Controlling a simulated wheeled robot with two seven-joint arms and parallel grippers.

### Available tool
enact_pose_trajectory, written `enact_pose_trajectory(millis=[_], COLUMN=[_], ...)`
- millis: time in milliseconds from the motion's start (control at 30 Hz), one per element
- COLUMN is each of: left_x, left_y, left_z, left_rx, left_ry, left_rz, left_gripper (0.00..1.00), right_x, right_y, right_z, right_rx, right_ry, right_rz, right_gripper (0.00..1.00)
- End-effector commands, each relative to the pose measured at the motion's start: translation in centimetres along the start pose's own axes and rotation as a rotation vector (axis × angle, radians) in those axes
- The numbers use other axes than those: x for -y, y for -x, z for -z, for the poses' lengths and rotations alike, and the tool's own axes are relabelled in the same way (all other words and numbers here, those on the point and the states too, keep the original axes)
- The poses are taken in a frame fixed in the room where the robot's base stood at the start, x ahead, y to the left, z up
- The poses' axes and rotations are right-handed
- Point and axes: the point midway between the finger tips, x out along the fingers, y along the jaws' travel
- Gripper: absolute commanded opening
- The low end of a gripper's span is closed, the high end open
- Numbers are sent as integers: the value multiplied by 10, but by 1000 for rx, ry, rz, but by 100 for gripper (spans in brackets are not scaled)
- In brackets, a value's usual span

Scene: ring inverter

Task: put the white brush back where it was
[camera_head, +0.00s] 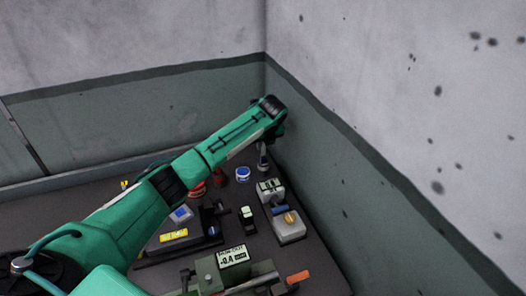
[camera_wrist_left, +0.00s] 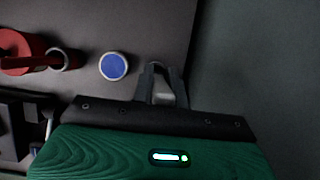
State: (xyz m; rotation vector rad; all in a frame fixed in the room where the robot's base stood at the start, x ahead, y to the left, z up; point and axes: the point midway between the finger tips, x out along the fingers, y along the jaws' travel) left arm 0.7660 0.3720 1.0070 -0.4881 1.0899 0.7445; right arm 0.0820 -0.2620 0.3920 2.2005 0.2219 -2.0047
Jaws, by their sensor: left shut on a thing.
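My left arm reaches across the table to its far right corner, by the wall. My left gripper (camera_head: 263,160) points down there and is partly hidden by its own wrist. In the left wrist view my left gripper (camera_wrist_left: 164,80) is shut on a small pale grey-white thing, which I take to be the white brush (camera_wrist_left: 164,93). Only a little of it shows between the fingers. I cannot tell whether it touches the table. My right gripper is not in view.
A blue-topped round container (camera_head: 242,174) stands left of the gripper, with red items (camera_head: 198,190) further left. A grey device with a yellow knob (camera_head: 290,219), a labelled box (camera_head: 270,188) and a green meter (camera_head: 233,257) stand nearer. The wall (camera_head: 310,170) is close on the right.

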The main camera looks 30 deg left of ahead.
Motion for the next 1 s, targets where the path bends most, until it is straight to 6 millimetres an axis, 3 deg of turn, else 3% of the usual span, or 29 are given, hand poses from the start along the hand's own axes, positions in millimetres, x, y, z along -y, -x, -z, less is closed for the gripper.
enact_pose_trajectory(millis=[167,400,767,800,867,1000], left_x=[0,0,0,0,0,0], left_y=[-11,-41,-45,-45,-45,-44], left_z=[5,18,19,19,19,19], left_rx=[0,0,1,1,1,1], left_ry=[0,0,0,0,0,0], left_rz=[0,0,1,1,1,1], left_gripper=[0,0,0,23,35,37], right_x=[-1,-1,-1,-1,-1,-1], right_y=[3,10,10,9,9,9], right_z=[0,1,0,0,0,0], right_rx=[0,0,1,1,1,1], right_ry=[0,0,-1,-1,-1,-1], right_rz=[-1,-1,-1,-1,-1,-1], right_gripper=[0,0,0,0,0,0])
